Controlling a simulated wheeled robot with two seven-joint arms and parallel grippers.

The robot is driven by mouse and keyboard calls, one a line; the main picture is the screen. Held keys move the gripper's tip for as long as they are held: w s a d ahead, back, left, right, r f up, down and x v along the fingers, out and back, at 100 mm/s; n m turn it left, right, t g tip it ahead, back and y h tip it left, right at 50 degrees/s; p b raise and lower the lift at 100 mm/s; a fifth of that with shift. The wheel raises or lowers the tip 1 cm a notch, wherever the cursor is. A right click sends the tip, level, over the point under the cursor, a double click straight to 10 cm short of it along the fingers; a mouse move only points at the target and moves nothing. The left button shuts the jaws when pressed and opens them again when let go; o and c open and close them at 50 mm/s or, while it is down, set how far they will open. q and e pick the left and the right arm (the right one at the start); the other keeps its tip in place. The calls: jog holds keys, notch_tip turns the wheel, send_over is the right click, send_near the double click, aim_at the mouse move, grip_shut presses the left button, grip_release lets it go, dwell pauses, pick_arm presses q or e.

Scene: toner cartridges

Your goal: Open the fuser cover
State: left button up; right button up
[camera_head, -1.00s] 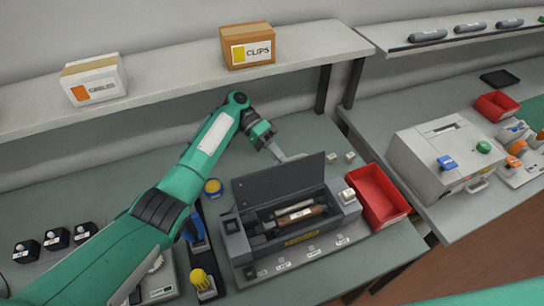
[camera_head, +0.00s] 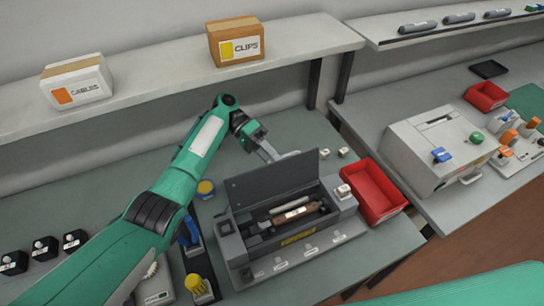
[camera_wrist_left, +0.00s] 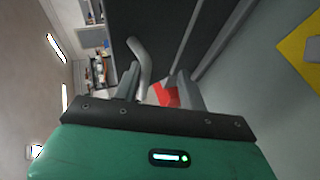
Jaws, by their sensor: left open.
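The fuser cover (camera_head: 275,180) is a dark flat lid. It stands raised along the back of the grey fuser unit (camera_head: 238,246), whose inside is exposed with a brown-and-pale roller (camera_head: 297,214). My left gripper (camera_head: 272,152) is open behind the upper edge of the lid; the lid partly hides its fingertips in the head view. In the left wrist view my left gripper (camera_wrist_left: 158,76) has its fingers apart, with a curved grey bar (camera_wrist_left: 143,60) between them beside the dark cover (camera_wrist_left: 160,25). I cannot tell whether they touch. My right gripper is not in view.
A red bin (camera_head: 377,192) stands close to the unit's right side. Blue and yellow handled tools (camera_head: 198,285) lie to its left. A shelf with a CLIPS box (camera_head: 235,42) and a white box (camera_head: 77,82) runs above the back. A grey machine (camera_head: 435,150) stands at right.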

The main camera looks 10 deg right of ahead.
pick_arm(q)
jog(key=shift+a, duration=0.1)
jog(key=shift+r, duration=0.1)
dwell(0.4)
jog(key=b+v, duration=0.5)
jog(key=v, duration=0.7)
dwell(0.5)
